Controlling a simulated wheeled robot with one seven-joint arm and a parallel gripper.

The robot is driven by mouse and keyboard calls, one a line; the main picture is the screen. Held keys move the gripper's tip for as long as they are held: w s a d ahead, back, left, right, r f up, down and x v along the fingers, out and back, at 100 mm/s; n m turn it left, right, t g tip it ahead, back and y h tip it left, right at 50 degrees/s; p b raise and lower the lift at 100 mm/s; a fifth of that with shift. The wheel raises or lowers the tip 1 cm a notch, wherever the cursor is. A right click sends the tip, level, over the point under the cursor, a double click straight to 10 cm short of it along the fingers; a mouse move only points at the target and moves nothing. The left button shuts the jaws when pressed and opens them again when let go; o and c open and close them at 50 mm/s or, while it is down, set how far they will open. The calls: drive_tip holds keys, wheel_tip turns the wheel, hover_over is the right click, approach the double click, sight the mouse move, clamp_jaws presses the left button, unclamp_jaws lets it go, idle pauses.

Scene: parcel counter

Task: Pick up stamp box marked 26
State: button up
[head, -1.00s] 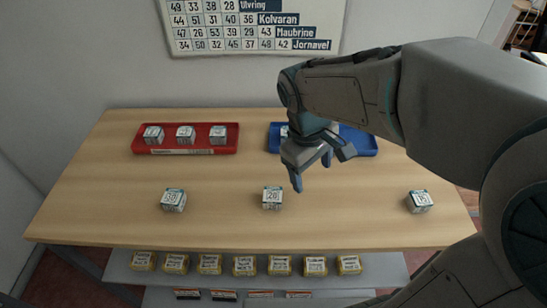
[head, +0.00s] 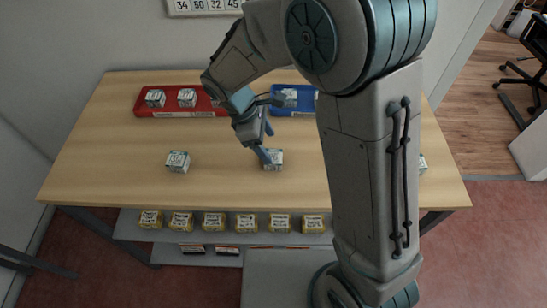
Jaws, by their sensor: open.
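A small white-and-teal stamp box (head: 276,160) stands on the middle of the wooden counter. Its printed number is too small and partly covered to read surely. My gripper (head: 268,146) is open just above and behind this box, with one blue finger reaching down across its left side. I cannot tell whether it touches the box. A second stamp box (head: 178,162) stands to the left, its number not clear. A third stamp box (head: 422,163) shows only in part at the right, behind my arm.
A red tray (head: 178,113) with stamp boxes stands at the back left of the counter (head: 110,150). A blue tray (head: 290,113) at the back is partly hidden by my arm. Several yellow boxes (head: 214,222) line a shelf below the front edge. The counter between the loose boxes is clear.

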sight(273, 155)
drive_tip(key=shift+a+p+x, duration=0.15)
drive_tip(key=shift+p+x, duration=0.15)
drive_tip(key=shift+x, duration=1.4)
drive_tip(key=shift+a+p+x, duration=0.15)
drive_tip(key=shift+p+x, duration=0.15)
drive_tip(key=shift+x, duration=1.4)
drive_tip(key=shift+a+f, duration=0.1)
drive_tip(key=c, duration=1.1)
